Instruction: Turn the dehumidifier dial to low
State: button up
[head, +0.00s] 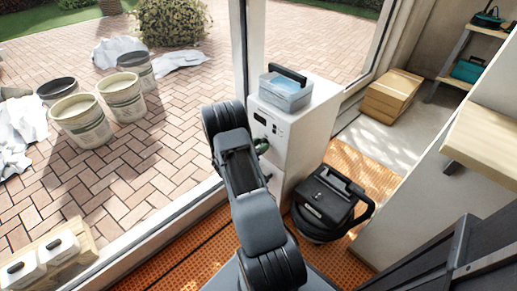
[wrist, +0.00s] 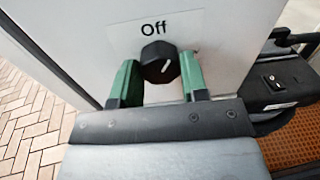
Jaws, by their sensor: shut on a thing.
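The dehumidifier (head: 312,122) is a tall white cabinet by the door frame in the head view. Its black dial (wrist: 160,62) is on the white front in the wrist view, below a label reading "Off" (wrist: 154,28). A short white mark shows on the dial's face, slanting up to the right. My gripper (wrist: 158,68) has its two green fingers on either side of the dial and is shut on it. In the head view my arm and gripper (head: 262,147) reach the cabinet's front, and the dial is hidden there.
A blue-grey tank (head: 285,94) with a black handle sits on the dehumidifier. A black vacuum-like machine (head: 325,200) stands close to its right, also in the wrist view (wrist: 280,82). Several buckets (head: 121,98) stand on the paving outside. A cardboard box (head: 391,95) lies further back.

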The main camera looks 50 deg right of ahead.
jog(key=shift+d+m+t+b, duration=0.1)
jog(key=shift+m+t+b, duration=0.4)
jog(key=shift+m+b, duration=4.5)
jog(key=shift+r+m+p, duration=0.15)
jog(key=shift+m+p, duration=0.15)
jog(key=shift+m, duration=0.3)
jog(key=o, duration=0.9)
jog(key=a+p, duration=0.1)
jog(key=a, duration=0.3)
jog(key=a+p, duration=0.1)
jog(key=a, duration=0.4)
jog(key=w+a+p, duration=0.1)
jog(key=a, duration=0.4)
jog(key=shift+r, duration=0.3)
